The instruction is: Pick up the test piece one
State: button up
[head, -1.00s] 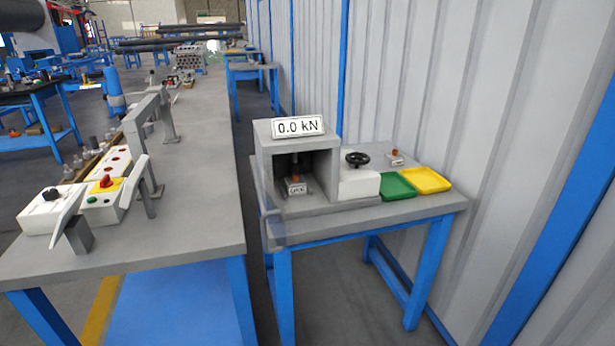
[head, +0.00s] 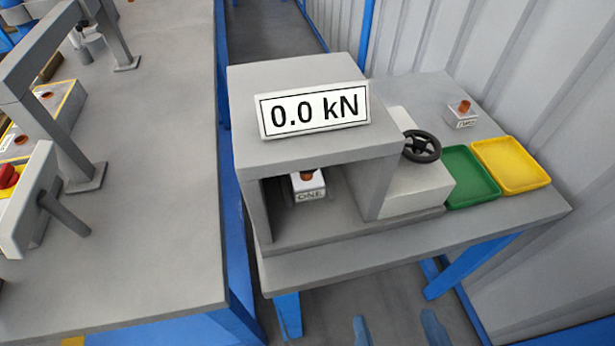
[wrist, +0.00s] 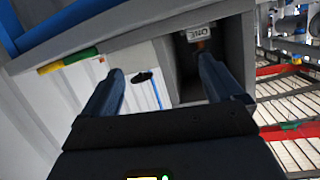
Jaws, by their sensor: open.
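Test piece one (head: 308,187) is a white block marked "ONE" with an orange-brown top. It stands inside the grey press frame (head: 300,92), under the "0.0 kN" display. In the wrist view test piece one (wrist: 199,33) shows inside the frame's opening, beyond the right finger and turned over in the picture. My gripper (wrist: 160,68) is open and empty, with its two dark blue fingers spread apart and clear of the piece. In the head view two blue tips at the bottom edge look like my fingers, below and in front of the table.
A black handwheel (head: 421,146) sits on a white housing beside the frame. A green tray (head: 470,178) and a yellow tray (head: 510,165) lie to its right. Another labelled white block (head: 462,115) stands behind them. A grey workbench (head: 165,220) is at left, a corrugated wall at right.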

aim_at(308, 180)
jog(key=w+a+n, duration=0.1)
jog(key=w+a, duration=0.2)
jog(key=w, duration=0.3)
jog(key=w+a+r+n+y, duration=0.1)
jog(key=w+a, duration=0.3)
jog(key=w, duration=0.2)
jog(key=w+a+r+y, duration=0.1)
jog(key=w+a, duration=0.2)
jog(key=w, duration=0.3)
jog(key=shift+a+r+n, duration=0.25)
jog(key=shift+a+n, duration=0.15)
jog(key=shift+f+p+x, duration=0.15)
jog(key=shift+p+x, duration=0.05)
jog(key=shift+x, duration=1.7)
jog(key=shift+f+p+x, duration=0.15)
jog(key=shift+x, duration=1.7)
jog(key=shift+s, duration=0.1)
jog(key=shift+c, duration=0.2)
grip_shut()
jog(key=shift+r, duration=0.15)
